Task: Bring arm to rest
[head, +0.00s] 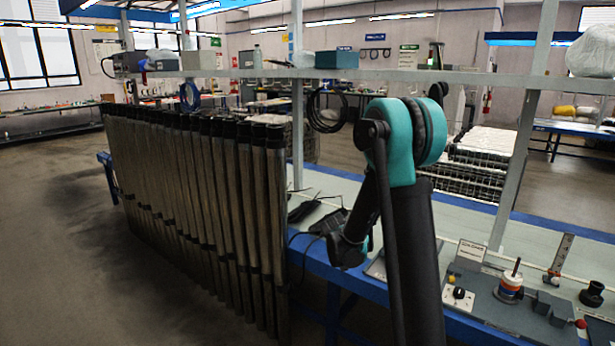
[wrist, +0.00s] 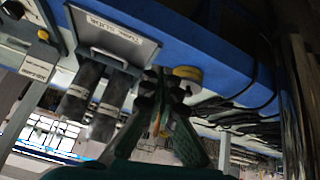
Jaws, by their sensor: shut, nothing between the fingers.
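My gripper (wrist: 161,76) shows in the wrist view with its dark green fingers drawn together at the tips, shut and empty. It is in front of the blue bench edge (wrist: 215,42), beside a grey labelled panel (wrist: 112,38). I cannot tell whether the fingers touch anything there. In the head view my teal and black arm (head: 400,150) stands folded up in front of the bench (head: 460,225). The gripper's fingers cannot be made out in the head view.
A row of upright pump tubes (head: 215,200) stands left of my arm. On the bench's right are a grey fixture board (head: 500,305) and small parts. A shelf (head: 440,76) spans above the bench. Floor at the left (head: 60,220) is clear.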

